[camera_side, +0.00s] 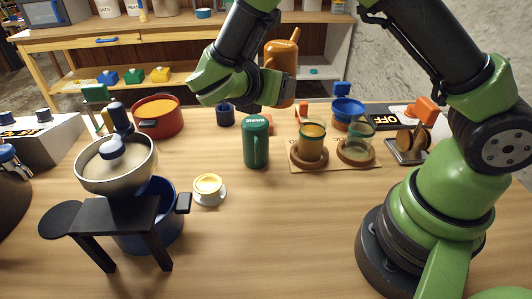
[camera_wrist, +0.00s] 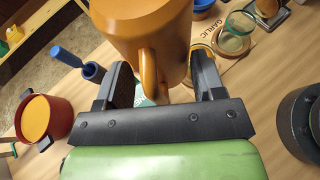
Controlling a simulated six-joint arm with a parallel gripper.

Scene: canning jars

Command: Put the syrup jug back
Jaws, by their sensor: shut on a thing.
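The orange jug (camera_side: 281,62), which I take for the syrup jug, is held roughly upright above the back of the table. My gripper (camera_side: 278,88) is shut on its handle, and the handle shows between the fingers in the wrist view (camera_wrist: 163,82). The jug body (camera_wrist: 145,25) fills the top of that view. A green jug (camera_side: 256,145) with a label stands on the table below and left of it. A reddish patch (camera_side: 269,124) shows partly behind the green jug; I cannot tell what it is.
Two glass jars, one with amber contents (camera_side: 312,136) and one clear (camera_side: 358,147), stand in round holders on a mat (camera_side: 297,163). A blue funnel-like piece (camera_side: 347,107) is behind them. The front middle table is clear.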

